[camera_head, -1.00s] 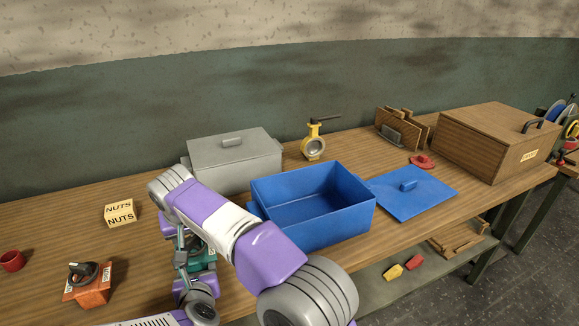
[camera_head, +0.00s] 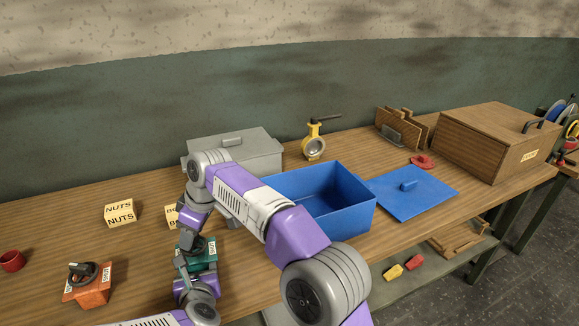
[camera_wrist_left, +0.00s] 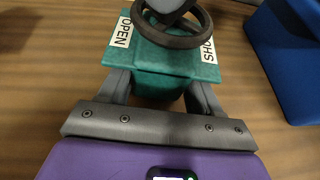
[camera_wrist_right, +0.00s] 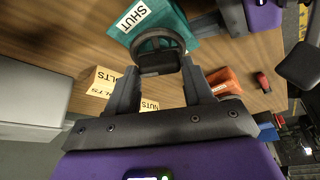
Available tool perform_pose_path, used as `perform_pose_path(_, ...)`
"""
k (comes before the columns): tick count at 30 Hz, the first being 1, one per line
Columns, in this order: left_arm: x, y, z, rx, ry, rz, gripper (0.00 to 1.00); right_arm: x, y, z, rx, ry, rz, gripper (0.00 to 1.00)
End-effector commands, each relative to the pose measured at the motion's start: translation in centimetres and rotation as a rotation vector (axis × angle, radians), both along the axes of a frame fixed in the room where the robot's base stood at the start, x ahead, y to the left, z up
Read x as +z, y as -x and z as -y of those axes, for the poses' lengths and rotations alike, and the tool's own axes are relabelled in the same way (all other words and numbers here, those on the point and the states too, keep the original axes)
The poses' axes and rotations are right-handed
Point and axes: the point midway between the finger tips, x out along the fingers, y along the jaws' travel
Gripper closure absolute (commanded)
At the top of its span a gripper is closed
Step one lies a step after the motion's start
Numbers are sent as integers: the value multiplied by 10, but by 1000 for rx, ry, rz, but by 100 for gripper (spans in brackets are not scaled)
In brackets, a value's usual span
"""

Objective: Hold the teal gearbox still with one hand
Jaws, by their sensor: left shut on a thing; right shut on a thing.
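The teal gearbox (camera_head: 203,258) stands on the bench, partly hidden by my arms in the head view. It has a dark handwheel (camera_wrist_left: 196,38) on top and labels reading OPEN (camera_wrist_left: 122,32) and SHUT (camera_wrist_right: 134,16). My left gripper (camera_wrist_left: 160,88) is shut on the gearbox's teal body, with a finger on each side below the top plate. My right gripper (camera_wrist_right: 160,66) is shut on the handwheel from above. In the head view my right gripper (camera_head: 192,240) hides part of the wheel.
An orange gearbox (camera_head: 88,290), red mug (camera_head: 12,261), NUTS box (camera_head: 120,212) and BOLTS box (camera_head: 172,217) stand nearby. A blue bin (camera_head: 345,215) is close on the right, its lid (camera_head: 425,195) beside it. A grey box (camera_head: 255,150) stands behind my right arm.

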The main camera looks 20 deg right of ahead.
Motion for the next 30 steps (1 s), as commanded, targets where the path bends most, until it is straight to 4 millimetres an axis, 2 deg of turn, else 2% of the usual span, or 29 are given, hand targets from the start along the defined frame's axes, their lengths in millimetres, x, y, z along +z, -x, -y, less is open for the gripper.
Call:
perform_pose_path(1,1,-1,-2,6,2,3,100,17,2,3,-3,-6,14,55)
perform_pose_path(6,1,-1,-2,7,2,2,100,49,10,14,-4,-7,15,55)
perform_pose_path(17,2,-1,-2,6,2,4,100,106,24,34,-6,-5,11,55)
perform_pose_path(30,2,-1,-1,5,3,5,100,95,-18,111,-256,18,111,55)
